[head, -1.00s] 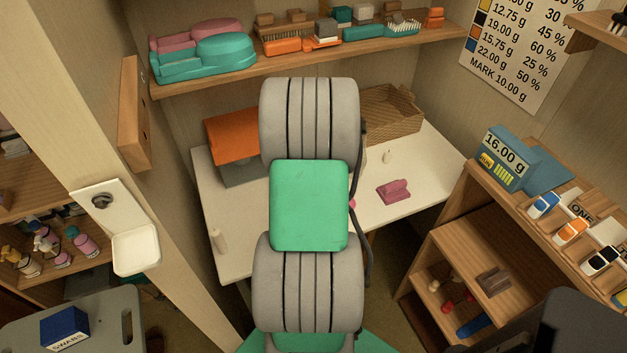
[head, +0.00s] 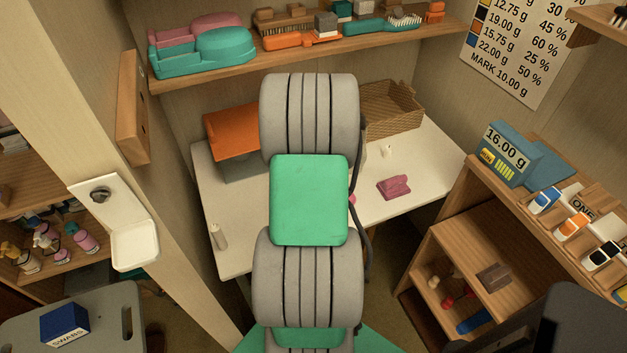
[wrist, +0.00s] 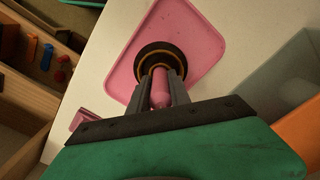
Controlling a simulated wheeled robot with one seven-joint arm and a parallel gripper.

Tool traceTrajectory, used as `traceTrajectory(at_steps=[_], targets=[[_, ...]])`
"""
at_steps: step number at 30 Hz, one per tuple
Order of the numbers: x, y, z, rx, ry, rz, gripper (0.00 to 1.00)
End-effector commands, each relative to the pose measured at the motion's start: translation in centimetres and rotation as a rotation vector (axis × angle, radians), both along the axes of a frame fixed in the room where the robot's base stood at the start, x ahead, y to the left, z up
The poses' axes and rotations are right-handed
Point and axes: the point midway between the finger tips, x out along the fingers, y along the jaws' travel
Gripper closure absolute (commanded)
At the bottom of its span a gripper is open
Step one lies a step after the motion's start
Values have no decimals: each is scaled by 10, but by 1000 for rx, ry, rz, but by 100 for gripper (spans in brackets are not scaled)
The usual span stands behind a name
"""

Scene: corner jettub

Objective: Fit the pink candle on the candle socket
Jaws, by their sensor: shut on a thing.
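The pink candle (wrist: 160,92) is between the fingers of my gripper (wrist: 160,80), which is shut on it, in the wrist view. The candle socket (wrist: 158,48) is a dark round piece with a gold ring, on a pink tray (wrist: 198,38). The candle's far end overlaps the middle of the socket in the picture. I cannot tell whether it is seated in it or just above it. In the head view my arm hides the gripper, the candle and the socket.
A white table (head: 428,160) carries a pink block (head: 394,187), a wicker basket (head: 392,107), an orange-topped box (head: 232,130) and small white bottles (head: 218,236). A wooden shelf unit (head: 487,225) stands to the right.

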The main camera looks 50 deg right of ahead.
Motion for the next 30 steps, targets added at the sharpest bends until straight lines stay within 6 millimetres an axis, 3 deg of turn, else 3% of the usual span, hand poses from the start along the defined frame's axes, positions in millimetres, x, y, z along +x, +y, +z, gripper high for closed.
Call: traceTrajectory(at_steps=[26,27,30], targets=[[0,0,-5,1,0,0,100],[0,0,-5,1,0,0,74],[0,0,-5,1,0,0,66]])
